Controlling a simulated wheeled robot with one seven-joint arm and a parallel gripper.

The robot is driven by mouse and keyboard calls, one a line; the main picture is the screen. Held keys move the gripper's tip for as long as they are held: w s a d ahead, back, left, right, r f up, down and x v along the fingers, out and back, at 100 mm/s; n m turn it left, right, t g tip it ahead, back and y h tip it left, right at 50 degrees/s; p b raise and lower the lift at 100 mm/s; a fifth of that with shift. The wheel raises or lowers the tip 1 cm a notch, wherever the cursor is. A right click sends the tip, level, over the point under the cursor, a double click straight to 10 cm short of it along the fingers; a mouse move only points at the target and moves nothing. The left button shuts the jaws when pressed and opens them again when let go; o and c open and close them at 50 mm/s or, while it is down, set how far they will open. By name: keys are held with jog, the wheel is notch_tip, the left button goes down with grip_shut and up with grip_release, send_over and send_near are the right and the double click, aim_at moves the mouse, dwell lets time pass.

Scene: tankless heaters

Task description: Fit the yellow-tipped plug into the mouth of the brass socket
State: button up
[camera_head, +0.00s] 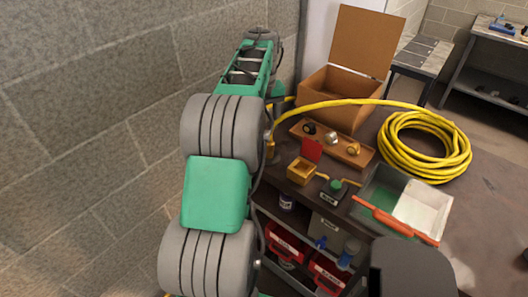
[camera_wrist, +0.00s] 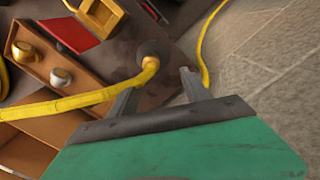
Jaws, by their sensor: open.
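In the head view, the wooden tray (camera_head: 318,145) on the bench holds a brass ring-shaped socket (camera_head: 354,149), a silver one and a black one. The brass socket (camera_wrist: 26,51) also shows at left in the wrist view. A yellow hose (camera_wrist: 75,101) ends at a dark round fitting (camera_wrist: 154,49) at upper middle; I cannot tell whether this is the yellow-tipped plug. My gripper (camera_wrist: 160,78) is open and empty, its fingertips just below that fitting in the picture, one either side of the hose end. In the head view my arm hides the gripper.
A hose coil (camera_head: 425,147) and a grey bin (camera_head: 382,192) are to the right. A block wall (camera_head: 90,120) runs along the left.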

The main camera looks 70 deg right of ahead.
aim_at(269, 142)
jog(key=shift+s+d+f, duration=0.2)
jog(key=shift+s+f, duration=0.05)
jog(key=shift+s, duration=0.2)
jog(key=shift+s+d+f, duration=0.15)
jog(key=shift+s+f, duration=0.1)
jog(key=shift+s, duration=0.15)
jog(key=f, duration=0.2)
jog(key=f+p, duration=0.1)
jog(key=f, duration=0.2)
jog(key=f+p, duration=0.1)
jog(key=f, duration=0.1)
jog(key=shift+a+f, duration=0.15)
jog(key=shift+a, duration=0.1)
grip_shut()
